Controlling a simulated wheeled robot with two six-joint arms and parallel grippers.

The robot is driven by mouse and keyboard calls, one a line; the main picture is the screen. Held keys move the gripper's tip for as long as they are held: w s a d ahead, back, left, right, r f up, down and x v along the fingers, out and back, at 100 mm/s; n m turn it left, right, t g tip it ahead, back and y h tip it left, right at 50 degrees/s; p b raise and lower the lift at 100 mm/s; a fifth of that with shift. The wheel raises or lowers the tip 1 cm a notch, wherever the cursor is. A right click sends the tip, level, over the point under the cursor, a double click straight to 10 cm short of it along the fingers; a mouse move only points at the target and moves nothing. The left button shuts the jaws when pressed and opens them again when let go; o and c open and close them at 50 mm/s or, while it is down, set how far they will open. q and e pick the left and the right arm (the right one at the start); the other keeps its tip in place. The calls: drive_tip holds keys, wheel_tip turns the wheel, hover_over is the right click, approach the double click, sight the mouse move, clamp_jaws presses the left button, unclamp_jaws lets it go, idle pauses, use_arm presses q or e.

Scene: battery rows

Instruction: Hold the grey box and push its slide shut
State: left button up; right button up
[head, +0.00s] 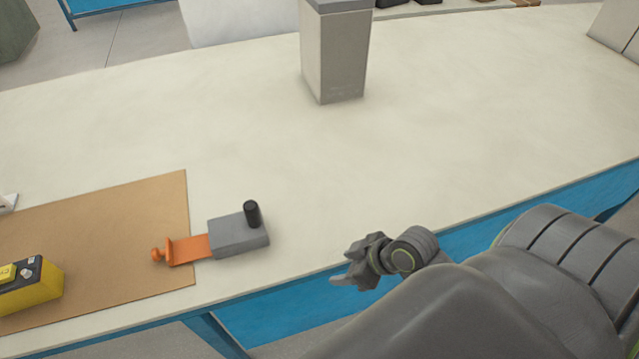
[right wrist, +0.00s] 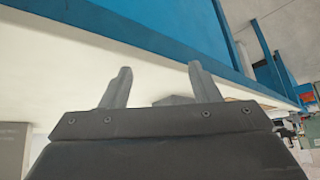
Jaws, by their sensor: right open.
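The grey box (head: 238,235) lies on the pale tabletop, with a black upright knob (head: 252,213) on its top. Its orange slide (head: 190,251) sticks out of the left side and ends in an upright plate and a round orange knob (head: 158,255). My right gripper (head: 343,266) is open and empty, to the right of the box and apart from it, by the table's front edge. Its two spread fingers also show in the right wrist view (right wrist: 162,85). A small grey shape shows behind them there; I cannot tell what it is. My left gripper is not in view.
A brown mat (head: 110,235) lies under the slide's outer end. A yellow battery (head: 32,285) stands on it at the left. A tall grey block (head: 335,55) stands at the back. The table between box and block is clear.

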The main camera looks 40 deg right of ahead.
sight(253, 217)
drive_tip(key=w+r+n+y, duration=0.1)
drive_tip(key=w+r+n+t+y, duration=0.1)
drive_tip(key=w, duration=0.1)
drive_tip(key=w+a+r+y, duration=0.1)
drive_tip(key=r, duration=0.1)
drive_tip(key=shift+w+n, duration=0.35)
drive_tip(key=shift+n, duration=0.05)
drive_tip(key=w+d+r+n+t+y, duration=0.1)
drive_tip(key=w+d+r+t+y, duration=0.15)
drive_tip(key=w+r, duration=0.3)
drive_tip(key=shift+y, duration=0.25)
drive_tip(key=p+x, duration=0.1)
drive_tip(key=x, duration=0.4)
drive_tip(key=p+x, duration=0.2)
drive_tip(key=x, duration=0.3)
drive_tip(key=a+p+x, duration=0.1)
drive_tip(key=x, duration=0.5)
drive_tip(key=shift+s+a+r+p, duration=0.1)
drive_tip(key=shift+s+r+p, duration=0.2)
drive_tip(key=shift+s+p, duration=0.1)
drive_tip(key=shift+w+a+f, duration=0.35)
drive_tip(key=shift+w+a, duration=0.1)
clamp_jaws()
